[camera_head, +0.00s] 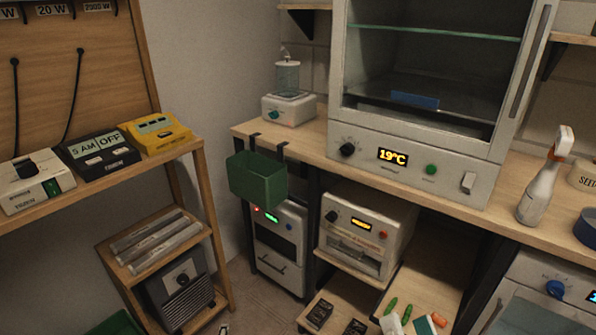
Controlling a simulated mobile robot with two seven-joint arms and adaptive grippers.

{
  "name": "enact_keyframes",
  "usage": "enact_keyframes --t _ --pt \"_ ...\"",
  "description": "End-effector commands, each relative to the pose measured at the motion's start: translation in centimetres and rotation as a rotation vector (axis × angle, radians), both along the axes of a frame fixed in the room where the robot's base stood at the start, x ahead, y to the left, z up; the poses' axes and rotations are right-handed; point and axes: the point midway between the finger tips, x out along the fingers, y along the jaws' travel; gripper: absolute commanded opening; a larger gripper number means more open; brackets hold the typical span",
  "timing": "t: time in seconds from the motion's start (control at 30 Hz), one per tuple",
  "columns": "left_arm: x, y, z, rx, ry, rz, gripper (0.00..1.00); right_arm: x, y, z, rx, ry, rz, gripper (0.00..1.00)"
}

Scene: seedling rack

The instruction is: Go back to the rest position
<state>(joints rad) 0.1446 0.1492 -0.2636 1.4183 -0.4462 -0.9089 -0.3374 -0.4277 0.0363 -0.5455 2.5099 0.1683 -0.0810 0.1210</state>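The task names no object. A small pale and dark tip at the bottom edge of the head view, left of centre, may be part of my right gripper (224,330). Too little of it shows to tell whether its fingers are open or shut, or whether it holds anything. It appears over the floor, apart from the bench and the shelves. My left gripper is not in view.
A bench (308,143) carries a glass-fronted cabinet (398,165) reading 19°C, a spray bottle (540,190) and a small white device (288,108). A green bin (258,182) hangs at its front edge. A wooden shelf unit (205,188) stands left.

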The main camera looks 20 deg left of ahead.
Motion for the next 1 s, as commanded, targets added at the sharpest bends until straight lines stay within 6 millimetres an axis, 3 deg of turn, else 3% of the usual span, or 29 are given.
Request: enact_keyframes --t 0.17,0.27,0.37,0.5,0.7,0.83,1.0 --pt "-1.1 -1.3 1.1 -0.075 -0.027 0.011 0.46 0.1 0.2 -1.4 -0.064 0.021 -0.002 0.40" --pt "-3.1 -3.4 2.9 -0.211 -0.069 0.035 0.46 0.3 0.1 -4.2 -0.172 0.066 -0.006 0.40" --pt "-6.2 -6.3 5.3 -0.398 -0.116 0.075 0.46 0.4 -0.8 -8.6 -0.321 0.139 -0.014 0.40" --pt "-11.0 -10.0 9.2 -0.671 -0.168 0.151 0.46 -0.6 -3.5 -15.7 -0.528 0.263 -0.020 0.40" --pt "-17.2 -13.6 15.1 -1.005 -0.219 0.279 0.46 -3.8 -9.1 -24.7 -0.778 0.445 -0.015 0.40" --pt "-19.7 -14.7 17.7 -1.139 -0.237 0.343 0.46 -5.8 -11.9 -28.3 -0.878 0.525 -0.008 0.40" --pt "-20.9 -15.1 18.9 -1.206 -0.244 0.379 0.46 -7.1 -13.5 -30.2 -0.925 0.568 -0.001 0.40"
